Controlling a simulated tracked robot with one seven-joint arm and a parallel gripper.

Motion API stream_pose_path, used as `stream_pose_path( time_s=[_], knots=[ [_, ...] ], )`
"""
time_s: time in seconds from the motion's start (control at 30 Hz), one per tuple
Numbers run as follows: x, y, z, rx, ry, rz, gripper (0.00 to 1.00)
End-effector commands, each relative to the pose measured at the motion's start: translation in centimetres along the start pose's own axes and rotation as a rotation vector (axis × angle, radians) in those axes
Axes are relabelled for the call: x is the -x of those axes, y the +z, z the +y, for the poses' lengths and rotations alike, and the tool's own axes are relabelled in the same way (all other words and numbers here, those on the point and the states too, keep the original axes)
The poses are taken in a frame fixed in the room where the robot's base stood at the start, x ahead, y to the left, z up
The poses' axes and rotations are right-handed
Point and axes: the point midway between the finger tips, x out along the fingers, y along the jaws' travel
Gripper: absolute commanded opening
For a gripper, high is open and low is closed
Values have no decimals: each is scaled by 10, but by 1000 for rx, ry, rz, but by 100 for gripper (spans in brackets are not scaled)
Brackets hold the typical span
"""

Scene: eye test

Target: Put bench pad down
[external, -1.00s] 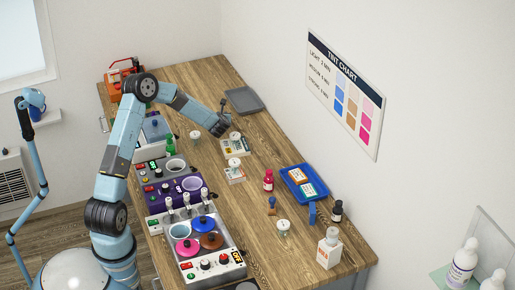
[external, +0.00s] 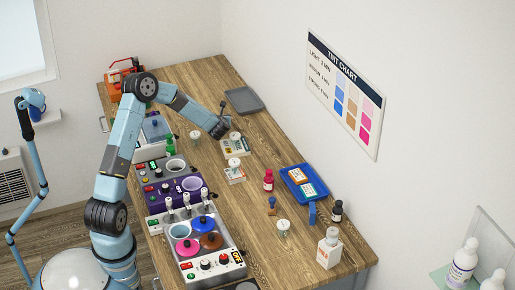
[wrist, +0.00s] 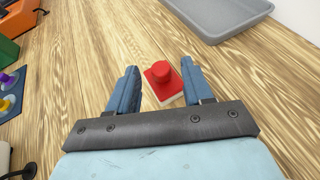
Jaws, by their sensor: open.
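In the external view my gripper (external: 220,130) is low over the far part of the bench, and I cannot make out the pad there.
A grey tray (external: 243,100) lies beyond my gripper. White-topped jars (external: 195,136) stand nearby. Machines with coloured lids (external: 203,222) line the bench's left side. A blue tray (external: 286,171) holds small packs at the right. Bare wood surrounds the pad.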

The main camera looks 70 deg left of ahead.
Motion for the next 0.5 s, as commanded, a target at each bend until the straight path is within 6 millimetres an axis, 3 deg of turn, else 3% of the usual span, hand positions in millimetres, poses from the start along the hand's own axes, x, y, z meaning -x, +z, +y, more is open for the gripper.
stream_pose_path(
  time_s=[0.3, 0.5],
  knots=[
    [62, 1, -1, -2, -1, -2, 50],
    [90, 0, 0, -2, 0, -1, 50]
  ],
)
